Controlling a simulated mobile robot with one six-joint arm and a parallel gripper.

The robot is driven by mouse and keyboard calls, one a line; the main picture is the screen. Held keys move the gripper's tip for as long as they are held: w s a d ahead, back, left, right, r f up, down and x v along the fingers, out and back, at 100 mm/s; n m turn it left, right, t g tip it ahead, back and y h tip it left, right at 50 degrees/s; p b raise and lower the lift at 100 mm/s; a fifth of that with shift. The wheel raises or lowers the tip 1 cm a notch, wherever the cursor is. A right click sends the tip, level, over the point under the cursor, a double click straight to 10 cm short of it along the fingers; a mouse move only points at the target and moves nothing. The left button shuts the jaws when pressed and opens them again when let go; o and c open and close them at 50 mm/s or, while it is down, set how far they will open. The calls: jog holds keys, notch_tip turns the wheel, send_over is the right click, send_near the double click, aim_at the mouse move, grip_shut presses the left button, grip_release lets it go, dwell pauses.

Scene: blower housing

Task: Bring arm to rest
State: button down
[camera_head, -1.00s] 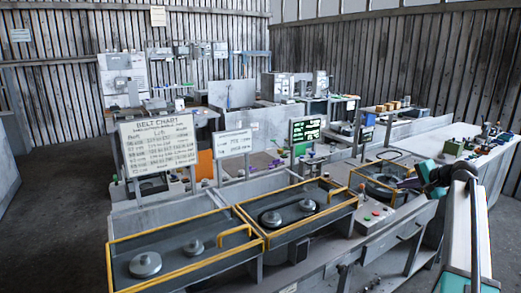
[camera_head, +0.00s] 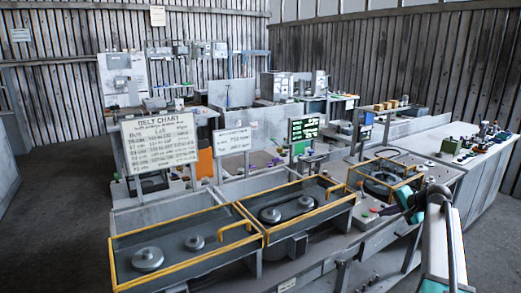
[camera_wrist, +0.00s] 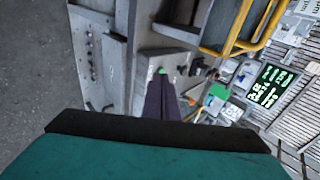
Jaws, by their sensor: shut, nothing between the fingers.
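My arm, teal and white, rises from the lower right in the head view. My gripper (camera_head: 390,210) is shut and empty, above the front edge of the workbench (camera_head: 335,243), by the red-button panel. In the wrist view its dark purple fingers (camera_wrist: 161,82) lie together, pointing toward a small green button (camera_wrist: 162,70). I cannot tell whether the fingertips touch anything.
Two yellow-railed trays with pulleys (camera_head: 147,258) (camera_head: 270,215) stand left of my gripper. A smaller yellow-railed guard (camera_head: 385,172) is just behind it. A white side bench (camera_head: 470,158) lies to the right. Open floor (camera_head: 55,215) shows at left.

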jog(key=s+a+f+n+g, duration=0.2)
jog(key=s+a+f, duration=0.5)
jog(key=f, duration=0.5)
jog(key=s+a+f+n+g, duration=0.1)
jog(key=s+a+f+g, duration=0.2)
jog(key=s+a+f, duration=0.65)
jog(key=s+a+f+n+g, duration=0.25)
jog(key=a+f, duration=0.35)
jog(key=f, duration=0.9)
jog(key=s+a+f+n+g, duration=0.1)
jog(key=s+a+f, duration=0.1)
jog(key=s+f, duration=0.3)
jog(key=s+a+f+n+g+h, duration=0.1)
jog(key=s+a+f, duration=0.2)
jog(key=s, duration=0.5)
jog(key=s+a+f+n+g, duration=0.1)
jog(key=s+a+f+g, duration=0.15)
jog(key=s, duration=0.35)
jog(key=s+f+n+g+h, duration=0.1)
jog(key=s+f, duration=0.2)
jog(key=s, duration=0.6)
jog(key=s+a+f+n+g+h+b, duration=0.1)
jog(key=s+f+n, duration=0.1)
jog(key=s, duration=0.8)
jog(key=shift+a+f+h, duration=0.25)
jog(key=shift+f+h, duration=0.05)
jog(key=shift+f, duration=0.1)
